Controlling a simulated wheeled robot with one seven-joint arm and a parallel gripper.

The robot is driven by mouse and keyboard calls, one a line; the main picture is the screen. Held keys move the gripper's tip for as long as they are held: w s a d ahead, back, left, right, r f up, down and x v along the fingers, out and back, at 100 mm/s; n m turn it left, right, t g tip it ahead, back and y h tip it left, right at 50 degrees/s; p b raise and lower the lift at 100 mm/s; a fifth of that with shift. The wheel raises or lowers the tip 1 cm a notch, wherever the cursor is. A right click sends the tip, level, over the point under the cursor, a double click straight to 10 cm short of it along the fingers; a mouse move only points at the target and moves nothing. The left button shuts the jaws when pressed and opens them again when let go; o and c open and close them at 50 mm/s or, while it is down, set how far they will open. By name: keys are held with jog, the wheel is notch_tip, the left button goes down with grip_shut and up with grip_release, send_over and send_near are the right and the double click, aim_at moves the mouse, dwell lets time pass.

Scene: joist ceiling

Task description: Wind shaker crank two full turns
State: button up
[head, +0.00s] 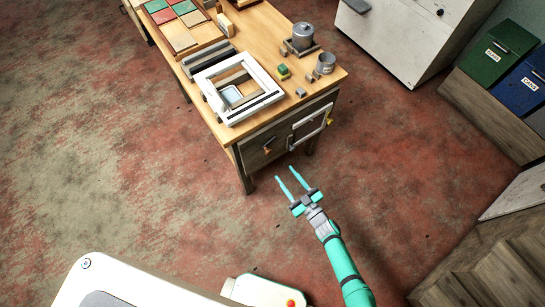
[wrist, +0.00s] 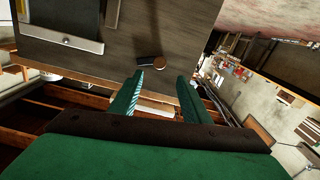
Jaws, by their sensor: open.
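A small dark knob with a copper-coloured end (head: 267,150) sits on the front panel of the wooden workbench; it looks like the crank, though its arm is hard to make out. It also shows in the wrist view (wrist: 150,63), just beyond the fingertips. A white square frame (head: 213,106) with a tray inside lies on the bench top above; it may be the shaker. My gripper (head: 285,173) is open and empty in front of the panel, its two teal fingers pointing toward the bench. In the wrist view my gripper (wrist: 160,77) has a clear gap between its fingers.
A light-framed panel (head: 310,123) is on the bench front right of the knob, with a small yellow part (head: 329,121) beside it. A lidded pot (head: 302,36) and a metal cup (head: 325,63) stand on the bench top. The floor around the bench is clear.

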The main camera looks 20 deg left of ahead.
aim_at(269, 153)
jog(key=x, duration=0.9)
jog(key=shift+w, duration=0.1)
jog(key=shift+w+a, duration=0.25)
jog(key=shift+a, duration=0.3)
jog(key=shift+w, duration=0.15)
jog(key=shift+c, duration=0.6)
jog(key=c, duration=0.9)
jog(key=shift+a+r+m, duration=0.15)
jog(key=shift+r+m, duration=0.2)
jog(key=shift+m, duration=0.45)
